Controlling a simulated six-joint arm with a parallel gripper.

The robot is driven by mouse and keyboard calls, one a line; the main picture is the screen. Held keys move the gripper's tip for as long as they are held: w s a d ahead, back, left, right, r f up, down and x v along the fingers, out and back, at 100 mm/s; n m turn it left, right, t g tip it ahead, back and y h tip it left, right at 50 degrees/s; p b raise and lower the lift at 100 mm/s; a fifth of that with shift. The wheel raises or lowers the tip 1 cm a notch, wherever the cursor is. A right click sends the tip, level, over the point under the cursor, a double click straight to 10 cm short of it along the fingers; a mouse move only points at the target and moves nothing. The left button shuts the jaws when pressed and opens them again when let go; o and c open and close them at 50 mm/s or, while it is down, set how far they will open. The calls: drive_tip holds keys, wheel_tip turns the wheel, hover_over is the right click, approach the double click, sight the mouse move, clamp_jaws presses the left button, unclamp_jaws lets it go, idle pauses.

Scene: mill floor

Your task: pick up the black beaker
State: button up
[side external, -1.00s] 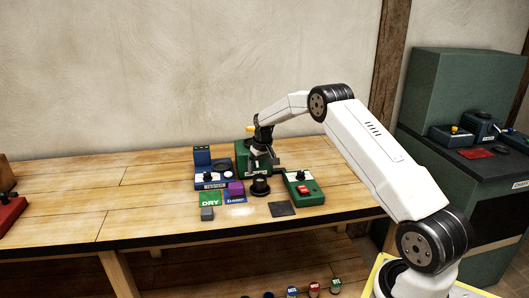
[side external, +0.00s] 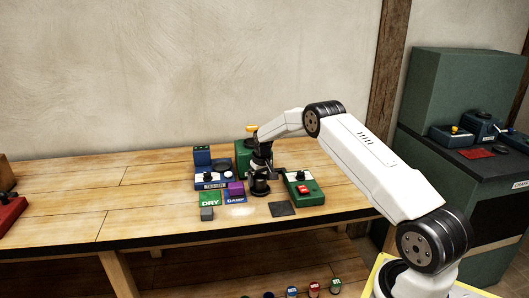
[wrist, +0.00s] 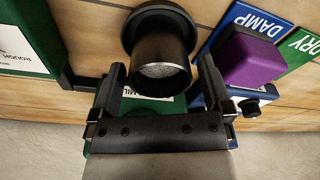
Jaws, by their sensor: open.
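The black beaker (wrist: 160,40) stands upright on the wooden bench, and in the wrist view its open mouth shows a grey, grainy content or inner floor. In the side view the black beaker (side external: 260,187) is small and partly covered by my gripper (side external: 262,172). In the wrist view my gripper (wrist: 160,85) is open, with one finger on each side of the beaker's lower visible part. I see a gap beside the beaker on both sides, and cannot tell whether either finger touches it.
A purple block (wrist: 250,55) stands close beside the right finger, on the DAMP card (wrist: 257,20). A green box with a red button (side external: 304,187) stands right of the beaker; a dark square (side external: 282,209) lies in front.

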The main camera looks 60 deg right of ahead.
drive_tip(key=shift+w+f, duration=0.15)
drive_tip(key=shift+f, duration=0.7)
drive_tip(key=c, duration=1.3)
drive_tip(key=shift+r, duration=0.15)
